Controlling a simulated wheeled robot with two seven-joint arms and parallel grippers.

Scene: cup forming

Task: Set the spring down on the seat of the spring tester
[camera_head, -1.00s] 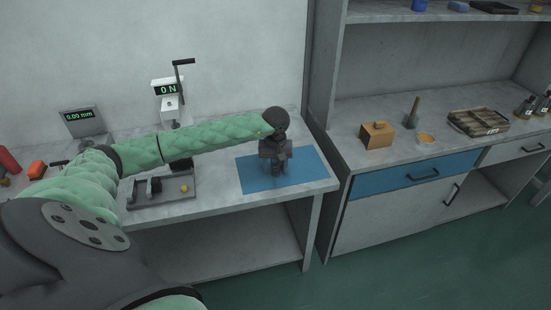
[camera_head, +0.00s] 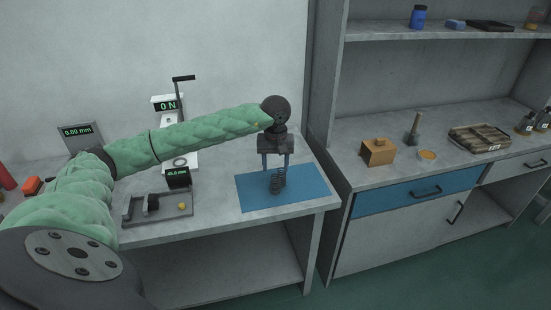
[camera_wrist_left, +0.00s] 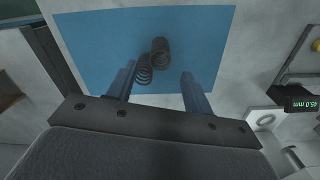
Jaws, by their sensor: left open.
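The dark coil spring (camera_head: 278,183) is on the blue mat (camera_head: 312,190). In the left wrist view two dark coil shapes, one nearer (camera_wrist_left: 144,70) and one farther (camera_wrist_left: 160,50), overlap; I cannot tell whether they are one spring or two. My left gripper (camera_head: 276,167) is above the mat with its blue fingers apart, one on each side of the coils. The spring tester (camera_head: 166,104) stands behind my left forearm, with a crank on top and a "0 N" display. A pale ring (camera_head: 180,162), possibly its seat, shows below the forearm. My right gripper is out of view.
A display reading 45.0 mm (camera_head: 178,178) is by the tester. A grey tray (camera_head: 158,207) with small parts lies in front. A 0.00 mm gauge (camera_head: 77,132) stands left. A cabinet (camera_head: 420,190) with a wooden block (camera_head: 378,152) stands right.

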